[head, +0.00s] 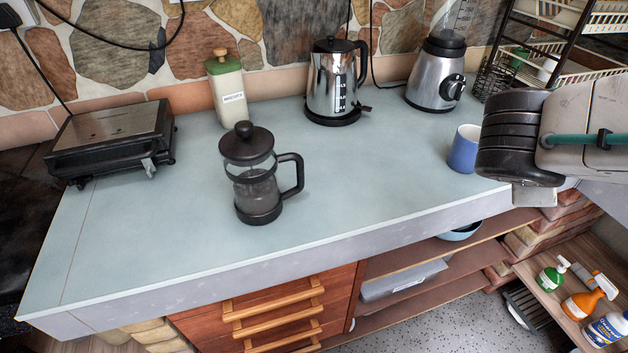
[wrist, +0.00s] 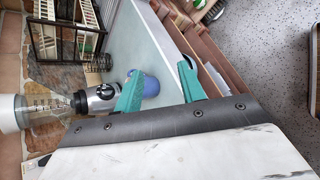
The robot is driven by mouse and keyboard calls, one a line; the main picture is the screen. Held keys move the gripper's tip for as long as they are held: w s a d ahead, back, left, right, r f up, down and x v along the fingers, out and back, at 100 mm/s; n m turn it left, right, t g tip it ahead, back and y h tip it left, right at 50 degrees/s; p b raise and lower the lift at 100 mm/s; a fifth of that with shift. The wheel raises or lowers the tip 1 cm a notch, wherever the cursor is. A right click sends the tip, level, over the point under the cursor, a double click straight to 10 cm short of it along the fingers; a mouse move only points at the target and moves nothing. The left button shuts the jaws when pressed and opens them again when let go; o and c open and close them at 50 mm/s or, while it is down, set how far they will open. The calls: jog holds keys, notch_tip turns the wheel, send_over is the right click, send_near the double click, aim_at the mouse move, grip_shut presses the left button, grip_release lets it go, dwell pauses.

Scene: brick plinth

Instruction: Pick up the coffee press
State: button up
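The coffee press (head: 256,178) stands upright on the pale blue-green countertop (head: 380,190), left of centre in the head view. It has a black lid with a knob, a clear body and a black handle on its right side. My arm comes in from the right edge of the head view, well to the right of the press. In the wrist view, the two teal fingers of my gripper (wrist: 160,82) are spread apart with nothing gripped between them. The press does not show in the wrist view.
A blue mug (head: 465,149) stands close to my arm; it shows in the wrist view (wrist: 150,85) too. A kettle (head: 335,85), blender (head: 436,75), biscuit jar (head: 226,90) and black-and-steel grill (head: 115,140) line the back. The counter around the press is clear. Open shelves lie below.

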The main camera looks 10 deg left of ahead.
jog(key=w+a+f+n+t+y, duration=0.1)
jog(key=w+a+n+t+y, duration=0.1)
jog(key=a+n, duration=0.4)
jog(key=w+a+f+n+t+y, duration=0.1)
jog(key=w+a+n+t+y, duration=0.2)
jog(key=a, duration=0.5)
jog(key=n+y, duration=0.8)
jog(key=n, duration=0.8)
send_near(301, 177)
jog(key=w, duration=0.4)
jog(key=shift+g, duration=0.4)
jog(key=x, duration=0.2)
jog(key=a+x, duration=0.1)
jog(key=x, duration=0.2)
jog(key=s+x, duration=0.1)
jog(key=x, duration=0.1)
jog(key=shift+w+a+f, duration=0.25)
jog(key=shift+a+f, duration=0.05)
jog(key=shift+f, duration=0.2)
grip_shut()
jog(key=shift+r+y, duration=0.1)
jog(key=shift+y, duration=0.2)
